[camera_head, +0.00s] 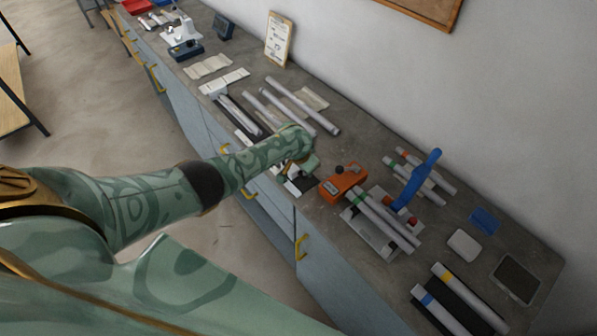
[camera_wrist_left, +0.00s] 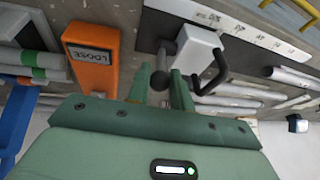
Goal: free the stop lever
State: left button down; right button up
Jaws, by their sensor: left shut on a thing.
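My left gripper (camera_wrist_left: 161,78) is low over the bench. In the left wrist view its two green fingers stand on either side of a dark round knob on a short dark stem, which I take for the stop lever (camera_wrist_left: 160,82). It is beside a pale grey block (camera_wrist_left: 198,45) with a black bent handle (camera_wrist_left: 214,76). In the head view my left gripper (camera_head: 303,165) and wrist hide most of this block. An orange box (camera_wrist_left: 91,55) marked LOOSE stands close by; the head view shows it too (camera_head: 343,186). My right gripper is not in view.
A blue upright handle (camera_head: 417,180) and a jig holding grey tubes (camera_head: 385,222) are right of the orange box. More tubes (camera_head: 300,103) lie behind my left wrist. A lettered white strip (camera_wrist_left: 250,25) runs past the grey block. The wall borders the bench's far side.

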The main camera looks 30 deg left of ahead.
pick_arm(q)
jog(key=shift+w+d+g+y+b, duration=0.2)
jog(key=shift+w+g+y+b, duration=0.15)
jog(key=shift+g, duration=0.15)
dwell(0.3)
jog(key=c, duration=1.5)
grip_release()
jog(key=shift+w, duration=0.15)
jog(key=p+v, duration=0.9)
jog(key=v, duration=0.7)
jog(key=shift+w+p, duration=0.2)
jog(key=shift+p, duration=0.1)
jog(key=shift+r, duration=0.15)
